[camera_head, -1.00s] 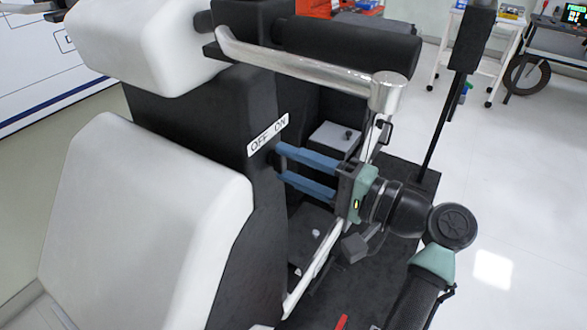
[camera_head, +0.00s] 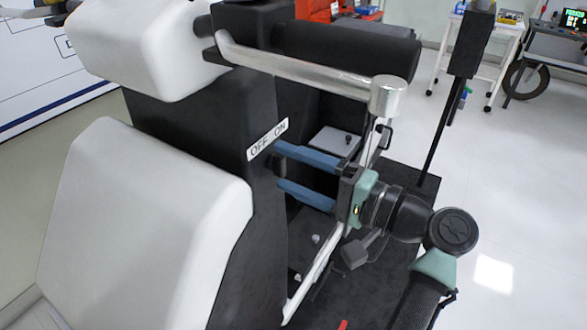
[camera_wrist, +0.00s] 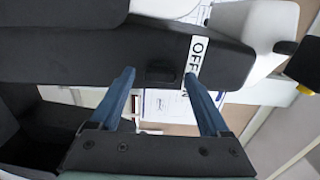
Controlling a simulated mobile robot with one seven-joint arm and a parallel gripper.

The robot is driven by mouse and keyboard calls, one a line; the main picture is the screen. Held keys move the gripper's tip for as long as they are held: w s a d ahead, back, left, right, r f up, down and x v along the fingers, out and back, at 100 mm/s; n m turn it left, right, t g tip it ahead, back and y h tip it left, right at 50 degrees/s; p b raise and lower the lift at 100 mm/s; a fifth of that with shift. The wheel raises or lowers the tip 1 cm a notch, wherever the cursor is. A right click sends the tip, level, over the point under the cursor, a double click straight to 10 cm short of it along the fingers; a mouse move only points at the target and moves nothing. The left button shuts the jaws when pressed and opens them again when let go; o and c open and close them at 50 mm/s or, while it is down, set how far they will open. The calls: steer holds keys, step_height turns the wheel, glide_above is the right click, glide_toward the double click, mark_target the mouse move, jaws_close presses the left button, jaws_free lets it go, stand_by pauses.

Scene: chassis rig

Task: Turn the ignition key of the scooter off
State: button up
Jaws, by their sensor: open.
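The scooter's black steering column (camera_head: 215,125) carries a white OFF ON label (camera_head: 268,140), which also shows at the right in the wrist view (camera_wrist: 195,60). A small dark raised piece, which looks like the ignition key (camera_wrist: 161,76), sits on the column beside the label. It lies between the fingers in the wrist view; its turned position is too dark to tell. My gripper (camera_head: 279,165) has two blue fingers, apart and pointing at the column just below the label. They also show in the wrist view (camera_wrist: 158,78), with visible gaps beside the dark piece.
A silver handlebar (camera_head: 295,65) with a black grip (camera_head: 350,48) runs above my gripper. White body panels (camera_head: 145,215) stand to the left. A thin silver bar (camera_head: 315,270) passes behind the gripper. Open floor (camera_head: 520,180) lies to the right.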

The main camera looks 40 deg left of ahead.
steer(key=shift+d, duration=0.15)
steer(key=d, duration=1.2)
steer(key=shift+w+d, duration=0.35)
steer(key=shift+w, duration=0.05)
